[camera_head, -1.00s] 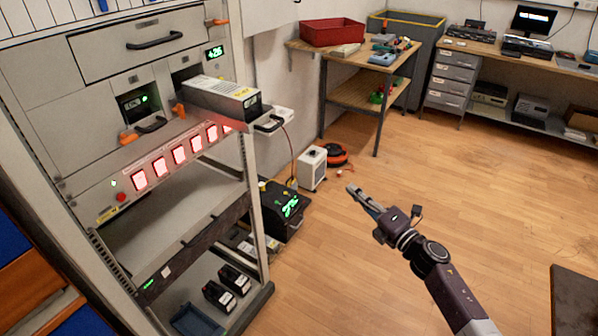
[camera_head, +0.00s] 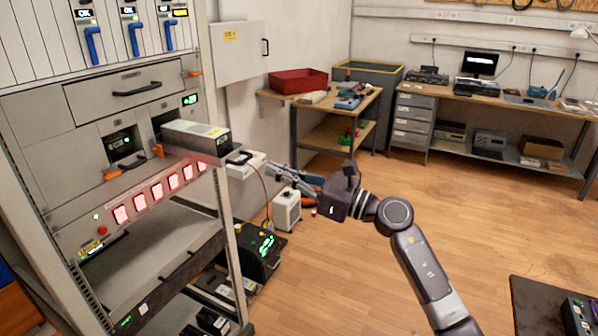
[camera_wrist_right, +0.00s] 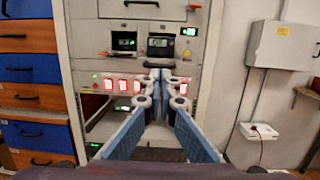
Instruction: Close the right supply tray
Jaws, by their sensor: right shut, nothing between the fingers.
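The right supply tray (camera_head: 196,136) is a grey metal box that sticks well out of its bay in the rack, with a dark handle (camera_head: 238,158) on its front. My right gripper (camera_head: 273,171) is shut and empty, in front of the tray and to the right of the handle, apart from it in the head view. In the right wrist view the tray front (camera_wrist_right: 160,45) is straight ahead, just above the fingertips (camera_wrist_right: 162,76). The left supply tray (camera_head: 122,143) sits inside its bay beside it. My left gripper is not in view.
The rack (camera_head: 40,125) has a closed drawer (camera_head: 125,88) above the trays and lit red panels (camera_head: 150,192) below. A white wall box (camera_head: 231,55) hangs behind. A black unit (camera_head: 250,248) and a white box (camera_head: 286,210) stand on the floor.

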